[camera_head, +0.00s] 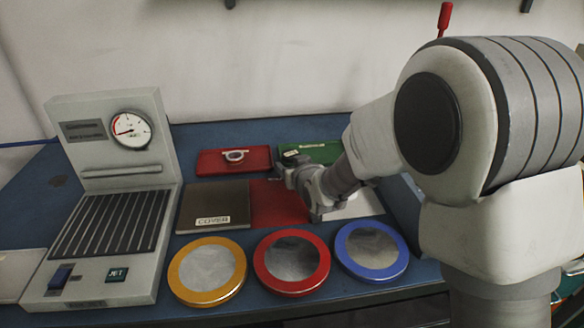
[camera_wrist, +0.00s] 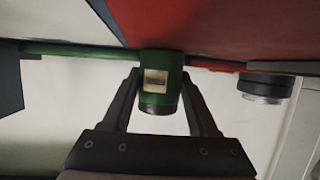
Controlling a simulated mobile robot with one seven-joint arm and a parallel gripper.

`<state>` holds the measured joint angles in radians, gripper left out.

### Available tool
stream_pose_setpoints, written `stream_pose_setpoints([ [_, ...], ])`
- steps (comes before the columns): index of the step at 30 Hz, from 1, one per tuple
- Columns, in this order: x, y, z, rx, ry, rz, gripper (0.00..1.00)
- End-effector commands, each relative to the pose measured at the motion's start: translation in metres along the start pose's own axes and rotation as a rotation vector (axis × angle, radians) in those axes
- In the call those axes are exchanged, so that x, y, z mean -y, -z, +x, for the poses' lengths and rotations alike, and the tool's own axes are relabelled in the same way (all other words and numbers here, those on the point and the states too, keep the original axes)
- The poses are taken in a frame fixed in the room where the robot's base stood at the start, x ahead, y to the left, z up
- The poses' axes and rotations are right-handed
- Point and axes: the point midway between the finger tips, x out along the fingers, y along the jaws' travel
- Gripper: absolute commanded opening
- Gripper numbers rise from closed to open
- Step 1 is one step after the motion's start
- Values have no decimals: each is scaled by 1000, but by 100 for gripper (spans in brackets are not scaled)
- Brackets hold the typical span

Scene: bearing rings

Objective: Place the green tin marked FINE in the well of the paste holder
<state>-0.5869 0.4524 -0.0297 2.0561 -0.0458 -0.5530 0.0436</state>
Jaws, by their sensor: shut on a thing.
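A green tin (camera_wrist: 161,70) with a pale label and a dark end sits between the two dark fingers of my gripper (camera_wrist: 160,88) in the wrist view. The gripper is shut on it. The label is too small to read. In the head view my gripper (camera_head: 298,178) is over the right part of the bench, near a red panel (camera_head: 272,205) and a green tray (camera_head: 322,153); the tin cannot be made out there. I cannot tell which thing is the paste holder, and its well is not clearly seen.
A grey box marked COVER (camera_head: 212,207) lies left of the red panel. A red tray (camera_head: 205,163) holds a pale ring (camera_head: 234,156). Yellow (camera_head: 207,240), red (camera_head: 291,234) and blue (camera_head: 371,223) rimmed dishes line the front. A gauge machine (camera_head: 70,130) stands left.

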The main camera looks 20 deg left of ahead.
Motion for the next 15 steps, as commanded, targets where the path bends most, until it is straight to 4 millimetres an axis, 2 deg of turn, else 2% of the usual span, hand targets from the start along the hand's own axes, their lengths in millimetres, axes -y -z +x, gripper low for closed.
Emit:
stream_pose_setpoints([
  [1, 0, -9, 2, 8, 0, 0, 0],
  [8, 0, -15, 4, 16, 0, 0, 0],
  [9, 0, -17, 4, 19, 0, 0, 63],
  [13, 0, -18, 4, 21, 0, 0, 87],
  [15, 0, -18, 4, 21, 0, 0, 90],
])
